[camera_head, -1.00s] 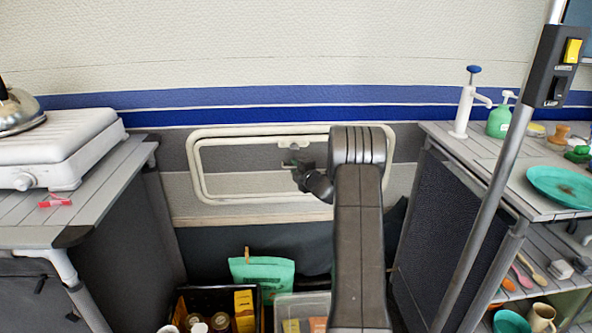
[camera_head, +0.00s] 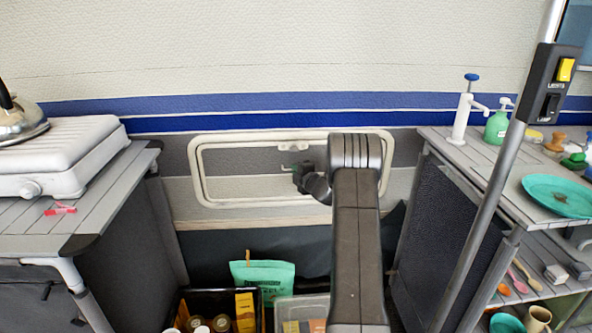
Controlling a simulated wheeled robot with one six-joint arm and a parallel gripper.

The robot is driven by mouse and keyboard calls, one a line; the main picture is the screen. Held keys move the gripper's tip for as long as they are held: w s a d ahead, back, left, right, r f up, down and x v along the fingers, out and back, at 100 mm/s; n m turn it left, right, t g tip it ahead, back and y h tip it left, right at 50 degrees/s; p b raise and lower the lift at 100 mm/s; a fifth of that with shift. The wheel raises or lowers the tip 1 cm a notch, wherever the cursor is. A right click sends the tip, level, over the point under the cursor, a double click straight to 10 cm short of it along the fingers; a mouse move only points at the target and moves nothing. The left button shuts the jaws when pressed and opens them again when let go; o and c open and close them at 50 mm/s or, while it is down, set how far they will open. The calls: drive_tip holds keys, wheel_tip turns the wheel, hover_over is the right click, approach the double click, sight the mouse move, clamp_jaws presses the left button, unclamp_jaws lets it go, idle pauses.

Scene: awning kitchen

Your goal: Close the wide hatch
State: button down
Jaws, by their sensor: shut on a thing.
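The wide hatch (camera_head: 240,188) is a pale rounded rectangular frame around a grey striped panel, low in the wall behind the two counters. The panel looks close to flush with the wall; any small gap cannot be made out. A small pale catch (camera_head: 288,145) shows at its top edge. My gripper (camera_head: 287,169) is in front of the hatch's middle, below the catch. It is shut on the hatch, but its fingertips are small and the exact contact is unclear. My arm hides the right part of the hatch.
A counter with a white stove (camera_head: 65,150) stands at left. A counter (camera_head: 480,165) with bottles and a teal plate (camera_head: 560,194) stands at right, behind a metal pole (camera_head: 490,200). Below the hatch are a dark crate (camera_head: 262,297) and a teal pouch (camera_head: 263,275).

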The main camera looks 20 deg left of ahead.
drive_tip(key=shift+w+r, duration=0.1)
drive_tip(key=shift+r, duration=0.15)
drive_tip(key=c, duration=1.6)
unclamp_jaws()
drive_tip(key=shift+f, duration=0.1)
drive_tip(key=shift+o, duration=0.2)
drive_tip(key=p+v, duration=0.1)
drive_tip(key=v, duration=1.2)
drive_tip(key=shift+s+d+p, duration=0.2)
drive_tip(key=shift+d+p, duration=0.1)
drive_tip(key=shift+p, duration=0.1)
drive_tip(key=shift+a, duration=0.1)
drive_tip(key=b+x, duration=0.2)
drive_tip(key=x, duration=1.1)
drive_tip(key=shift+w+a, duration=0.2)
drive_tip(key=shift+a, duration=0.05)
drive_tip(key=shift+s+d, duration=0.1)
